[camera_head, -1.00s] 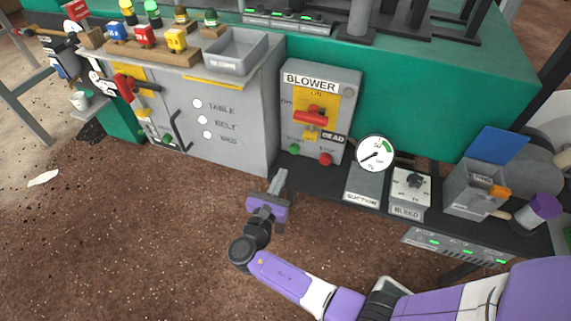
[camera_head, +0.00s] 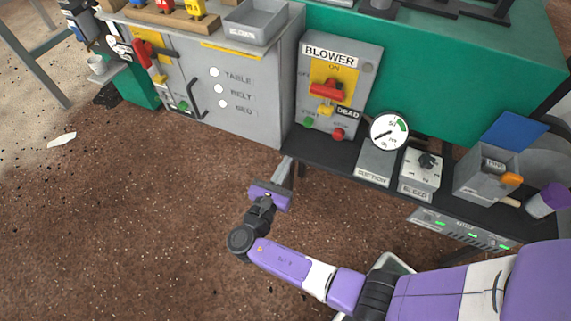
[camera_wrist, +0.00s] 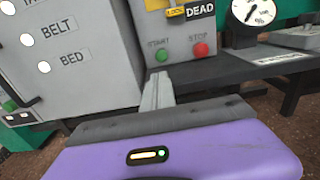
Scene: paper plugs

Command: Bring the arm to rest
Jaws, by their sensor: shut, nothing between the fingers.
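My gripper (camera_head: 284,172) is shut and empty. In the head view it hangs over the brown floor, in front of the dark shelf edge below the blower box (camera_head: 340,84). In the wrist view the closed fingers (camera_wrist: 157,90) point toward the green start button (camera_wrist: 161,55) and the red stop button (camera_wrist: 201,50), seemingly apart from them. My purple arm reaches in from the lower right, bent at the dark wrist joint.
A grey cabinet (camera_head: 255,100) stands left of the blower box. The suction gauge (camera_head: 389,131), the bleed box (camera_head: 421,172) and a grey bin (camera_head: 487,177) sit on the shelf to the right.

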